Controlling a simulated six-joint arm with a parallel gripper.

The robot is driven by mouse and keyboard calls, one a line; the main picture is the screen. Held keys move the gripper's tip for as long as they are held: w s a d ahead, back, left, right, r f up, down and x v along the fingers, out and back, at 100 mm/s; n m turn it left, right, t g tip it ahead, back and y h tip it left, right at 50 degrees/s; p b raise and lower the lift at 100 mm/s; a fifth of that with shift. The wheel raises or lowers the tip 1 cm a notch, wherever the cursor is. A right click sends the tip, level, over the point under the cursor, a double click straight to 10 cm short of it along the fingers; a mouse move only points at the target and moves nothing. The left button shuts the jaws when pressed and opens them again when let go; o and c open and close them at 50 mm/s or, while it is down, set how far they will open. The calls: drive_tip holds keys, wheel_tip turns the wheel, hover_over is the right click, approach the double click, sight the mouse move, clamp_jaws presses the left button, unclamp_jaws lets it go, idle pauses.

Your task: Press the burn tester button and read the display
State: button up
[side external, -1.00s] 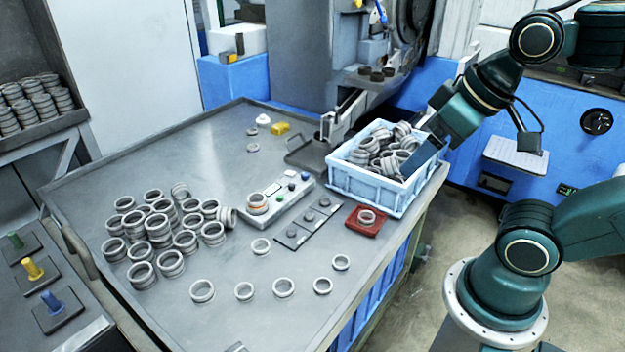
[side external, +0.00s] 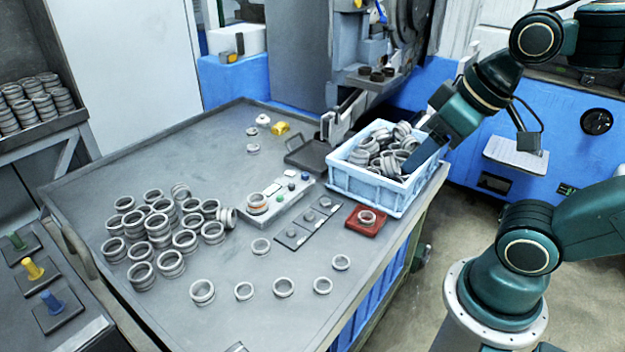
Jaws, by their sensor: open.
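The likely burn tester is a small light-grey box (side external: 290,201) near the middle of the bench. A ring (side external: 257,203) with an orange-brown band rests on its left end. A small light panel (side external: 271,190) there may be the display; no reading is legible. My gripper (side external: 408,170) is open, at the right side of the blue crate (side external: 365,190), its tips over the rings inside. It is well to the right of the tester. Its tips are partly lost among the rings.
Stacked rings (side external: 160,225) crowd the bench left of the tester. Loose rings (side external: 283,287) line the front. The bench behind the stacks is mostly clear.

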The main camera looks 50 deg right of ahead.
clamp_jaws()
idle(1.4)
